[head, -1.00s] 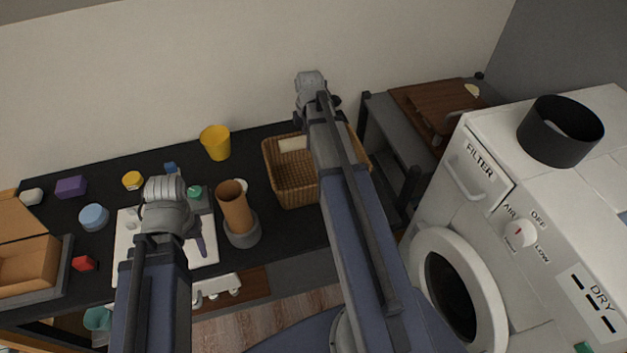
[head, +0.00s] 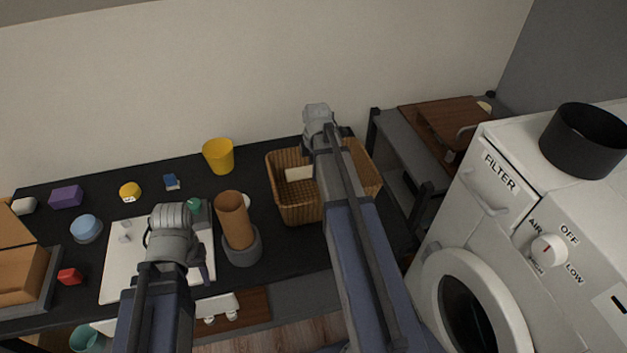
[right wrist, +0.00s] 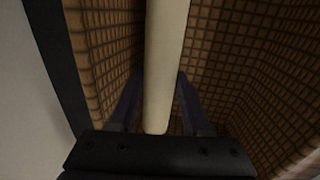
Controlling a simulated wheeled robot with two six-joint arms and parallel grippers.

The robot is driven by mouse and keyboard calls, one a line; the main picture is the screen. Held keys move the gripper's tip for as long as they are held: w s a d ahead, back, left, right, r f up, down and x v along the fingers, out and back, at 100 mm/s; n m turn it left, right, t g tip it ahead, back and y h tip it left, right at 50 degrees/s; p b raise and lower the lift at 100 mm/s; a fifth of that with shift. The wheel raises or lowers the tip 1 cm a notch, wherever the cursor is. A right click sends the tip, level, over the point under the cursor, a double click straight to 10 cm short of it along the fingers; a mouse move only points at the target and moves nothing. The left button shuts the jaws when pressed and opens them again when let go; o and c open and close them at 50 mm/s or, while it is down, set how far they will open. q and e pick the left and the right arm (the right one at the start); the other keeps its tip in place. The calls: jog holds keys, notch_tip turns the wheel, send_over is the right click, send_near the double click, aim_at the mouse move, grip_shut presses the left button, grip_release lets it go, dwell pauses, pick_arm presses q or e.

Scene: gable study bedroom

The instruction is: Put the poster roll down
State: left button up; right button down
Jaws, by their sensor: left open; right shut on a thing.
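The poster roll (right wrist: 165,65) is a cream cylinder between the fingers of my right gripper (right wrist: 160,100), which is shut on it. In the head view a short cream length of the roll (head: 299,173) shows inside the woven basket's outline, left of my right arm. The wicker basket (head: 297,213) stands on the black table, and its weave shows on both sides of the roll in the right wrist view. I cannot tell whether the roll touches the basket floor. My left gripper (head: 172,222) is open above a white board; its fingertips are mostly hidden.
A brown tube in a grey holder (head: 241,246) stands left of the basket, with a yellow cup (head: 218,156) behind. Several small items lie on the table's left. A dark shelf (head: 400,150) and a white dryer (head: 500,240) are at the right.

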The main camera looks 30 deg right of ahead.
pick_arm(q)
jog(key=shift+f+b, duration=1.95)
pick_arm(e)
jog(key=shift+f, duration=1.95)
pick_arm(q)
jog(key=shift+r, duration=0.1)
pick_arm(e)
jog(key=shift+r, duration=0.15)
jog(key=c, duration=0.6)
grip_release()
pick_arm(q)
notch_tip(320, 180, up, 12)
jog(key=p, duration=1.2)
pick_arm(e)
jog(key=r, duration=0.4)
jog(key=s+r, duration=0.1)
jog(key=r, duration=0.7)
jog(key=shift+s+a, duration=0.25)
jog(key=shift+s, duration=0.15)
